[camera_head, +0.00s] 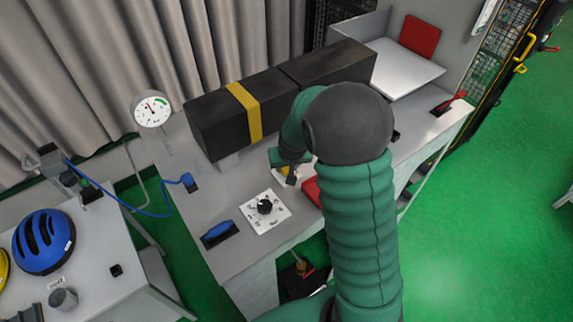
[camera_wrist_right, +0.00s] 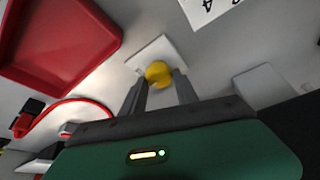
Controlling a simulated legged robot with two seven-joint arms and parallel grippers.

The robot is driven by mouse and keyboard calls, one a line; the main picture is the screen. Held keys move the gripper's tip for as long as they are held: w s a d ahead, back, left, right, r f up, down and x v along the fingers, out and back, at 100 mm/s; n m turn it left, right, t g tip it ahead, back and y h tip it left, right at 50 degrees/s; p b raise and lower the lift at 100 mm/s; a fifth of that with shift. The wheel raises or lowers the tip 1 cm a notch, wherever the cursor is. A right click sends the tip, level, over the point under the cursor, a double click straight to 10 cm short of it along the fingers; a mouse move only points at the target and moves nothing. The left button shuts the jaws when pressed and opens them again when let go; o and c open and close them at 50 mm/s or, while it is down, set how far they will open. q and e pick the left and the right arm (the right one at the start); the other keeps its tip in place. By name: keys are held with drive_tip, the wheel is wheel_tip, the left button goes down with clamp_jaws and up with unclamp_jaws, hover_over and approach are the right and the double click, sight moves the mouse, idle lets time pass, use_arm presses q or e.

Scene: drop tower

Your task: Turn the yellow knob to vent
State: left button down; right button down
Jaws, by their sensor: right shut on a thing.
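The yellow knob (camera_wrist_right: 157,73) sits on a small white plate (camera_wrist_right: 166,48) in the right wrist view. My right gripper (camera_wrist_right: 160,85) is shut on the knob, with one grey finger on each side of it. In the head view my right gripper (camera_head: 290,173) reaches down to the bench behind my green arm, and the arm hides much of that spot. A bit of yellow shows by the fingers there. Which mark the knob points to cannot be read. My left gripper is in neither view.
A black dial on a white plate (camera_head: 265,212) and a blue-handled part (camera_head: 219,233) are on the bench left of my gripper. A long dark box with a yellow band (camera_head: 243,111) lies behind. A gauge (camera_head: 152,109) stands at left. A red tray (camera_wrist_right: 62,42) is near the knob.

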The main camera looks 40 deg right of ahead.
drive_tip(key=c, duration=1.2)
unclamp_jaws()
drive_tip(key=shift+s+a+f, duration=0.15)
drive_tip(key=shift+s+f, duration=0.15)
drive_tip(key=shift+c, duration=0.2)
drive_tip(key=o, duration=0.3)
drive_tip(key=shift+w+r, duration=0.1)
drive_tip(key=shift+r, duration=0.1)
drive_tip(key=shift+r, duration=0.1)
drive_tip(key=shift+r, duration=0.35)
drive_tip(key=b+v, duration=0.1)
drive_tip(key=v, duration=1.4)
drive_tip(key=shift+r+b, duration=0.35)
drive_tip(key=shift+s, duration=0.25)
